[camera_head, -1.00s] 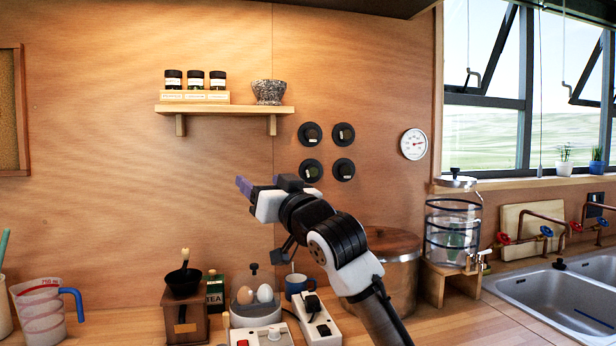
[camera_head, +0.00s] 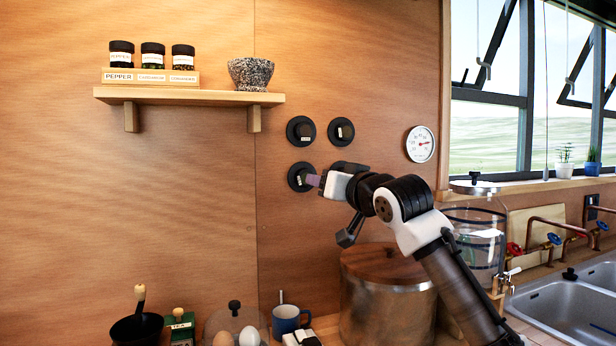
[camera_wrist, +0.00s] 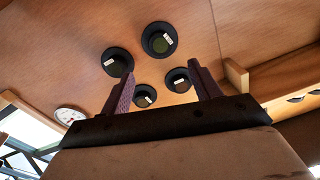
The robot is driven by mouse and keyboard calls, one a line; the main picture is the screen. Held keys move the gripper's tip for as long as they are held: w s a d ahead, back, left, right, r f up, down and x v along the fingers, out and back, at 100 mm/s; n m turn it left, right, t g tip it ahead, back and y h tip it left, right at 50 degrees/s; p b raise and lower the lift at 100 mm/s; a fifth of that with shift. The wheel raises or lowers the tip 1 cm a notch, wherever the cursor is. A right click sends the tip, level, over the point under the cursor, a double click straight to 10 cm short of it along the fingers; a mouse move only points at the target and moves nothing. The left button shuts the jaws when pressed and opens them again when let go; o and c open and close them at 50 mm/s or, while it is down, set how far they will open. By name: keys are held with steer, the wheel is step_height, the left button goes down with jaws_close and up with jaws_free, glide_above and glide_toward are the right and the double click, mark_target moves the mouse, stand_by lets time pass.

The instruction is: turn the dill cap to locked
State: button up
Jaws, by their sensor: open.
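Several round black caps with small tags are on the wooden wall; the tags are too small to read, so I cannot tell which is dill. In the head view I see the upper left cap (camera_head: 300,131), the upper right cap (camera_head: 341,131) and the lower left cap (camera_head: 299,177); my arm hides the lower right one. My gripper (camera_head: 313,180) is open, with its purple fingers at the right side of the lower left cap. The wrist view shows all the caps, with this cap (camera_wrist: 159,40) beyond the gap between the fingertips (camera_wrist: 160,68). I cannot tell whether they touch.
A shelf (camera_head: 190,96) with spice jars and a granite mortar (camera_head: 250,73) is up left of the caps. A dial gauge (camera_head: 420,144) is to the right. Below stand a large lidded pot (camera_head: 388,300) and a blue mug (camera_head: 287,319).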

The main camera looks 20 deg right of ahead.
steer(key=w+a+p, duration=0.1)
steer(key=w+p, duration=0.1)
steer(key=w, duration=0.8)
steer(key=shift+w+p, duration=0.3)
steer(key=shift+p, duration=0.05)
steer(key=c, duration=1)
steer(key=shift+o, duration=0.2)
